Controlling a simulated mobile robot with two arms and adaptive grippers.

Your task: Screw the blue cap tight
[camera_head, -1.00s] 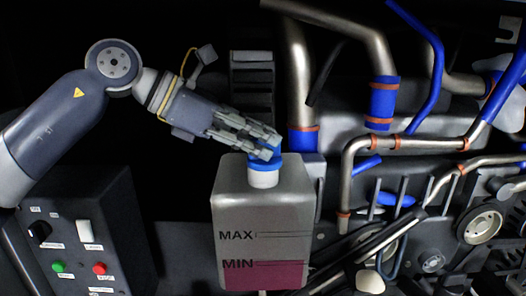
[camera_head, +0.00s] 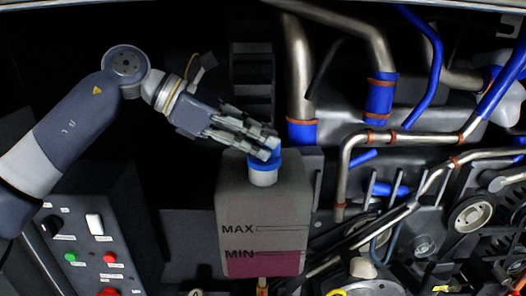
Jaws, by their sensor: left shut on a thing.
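The blue cap (camera_head: 264,164) sits on the white neck (camera_head: 263,179) of the grey coolant tank (camera_head: 262,210). The tank has MAX and MIN marks and a dark pink liquid at its bottom. My left gripper (camera_head: 268,150) comes in from the upper left, and its fingers are shut on the blue cap. The fingers hide the upper part of the cap, so I cannot tell how tightly it sits. My right gripper is not in view.
A control box (camera_head: 95,235) with a knob, a white switch and green and red buttons stands at the lower left. Metal pipes with blue hoses (camera_head: 381,95) and orange clamps fill the right side, with pulleys (camera_head: 470,217) below. A dark gap lies left of the tank.

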